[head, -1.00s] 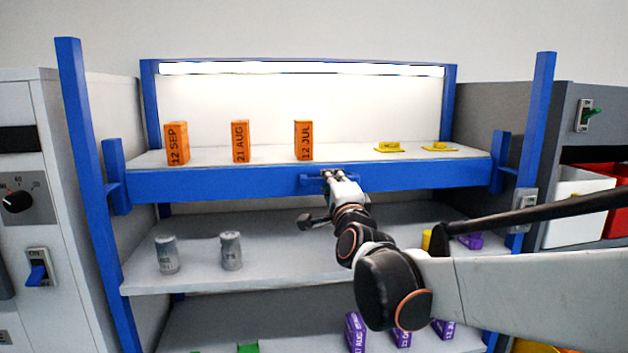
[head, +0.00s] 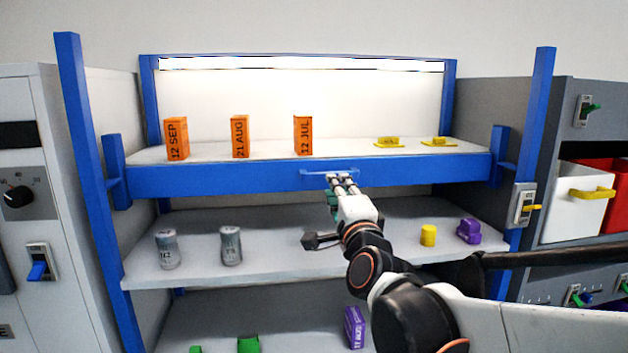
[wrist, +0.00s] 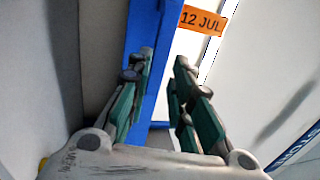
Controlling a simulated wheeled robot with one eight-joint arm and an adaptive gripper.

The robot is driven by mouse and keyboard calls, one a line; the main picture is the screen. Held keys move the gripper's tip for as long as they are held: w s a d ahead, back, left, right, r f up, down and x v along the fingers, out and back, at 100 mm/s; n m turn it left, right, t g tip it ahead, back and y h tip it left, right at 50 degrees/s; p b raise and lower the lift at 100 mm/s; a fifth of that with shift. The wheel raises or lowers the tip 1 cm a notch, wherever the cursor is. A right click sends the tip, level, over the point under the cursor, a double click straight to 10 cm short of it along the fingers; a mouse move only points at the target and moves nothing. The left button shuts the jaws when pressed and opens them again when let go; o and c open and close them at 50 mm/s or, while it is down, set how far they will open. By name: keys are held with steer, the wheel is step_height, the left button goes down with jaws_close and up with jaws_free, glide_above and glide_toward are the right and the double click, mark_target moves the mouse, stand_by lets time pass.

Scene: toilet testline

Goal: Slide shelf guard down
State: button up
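The shelf guard (head: 230,178) is a blue horizontal bar across the front edge of the top shelf, between two blue uprights. Its small blue handle (head: 312,173) sticks out near the middle. My gripper (head: 340,178) is in front of the guard, at the right part of the handle. In the wrist view my gripper (wrist: 160,75) is open, with green-padded fingers apart. The blue guard (wrist: 141,40) runs behind and between them. Nothing shows gripped. The fingers cover part of the handle, and I cannot tell whether they touch it.
Orange dated boxes (head: 240,136) and yellow pieces (head: 388,142) stand on the top shelf. Grey cans (head: 231,246), a yellow cylinder (head: 428,235) and a purple item (head: 469,231) are on the middle shelf. Cabinets with switches flank the rack. Space left of my gripper is clear.

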steer(key=v, duration=0.5)
steer(key=s+f+n+g+b, duration=0.25)
steer(key=f+b, duration=0.35)
steer(key=f, duration=0.3)
steer(key=s+d+f+n+g+y+b, duration=0.1)
steer(key=s+f+n+g+b, duration=0.2)
steer(key=f+b, duration=0.5)
steer(key=s+f+n+g+b, duration=0.1)
steer(key=s+f+n+b, duration=0.3)
steer(key=f, duration=0.7)
steer(key=s+d+f+n+g+h+b, duration=0.1)
steer(key=s+f+b, duration=0.3)
steer(key=f, duration=0.5)
steer(key=s+d+f+n+g+h+b, duration=0.1)
steer(key=s+d+f+n+g+b, duration=0.2)
steer(key=f, duration=0.6)
steer(key=s+d+f+n+g+b, duration=0.2)
steer(key=s+f+b, duration=0.4)
steer(key=f, duration=0.3)
steer(key=shift+s+d+n+g+h+b, duration=0.2)
steer(key=shift+d+n+g+h+b, duration=0.2)
steer(key=shift+d+n, duration=0.55)
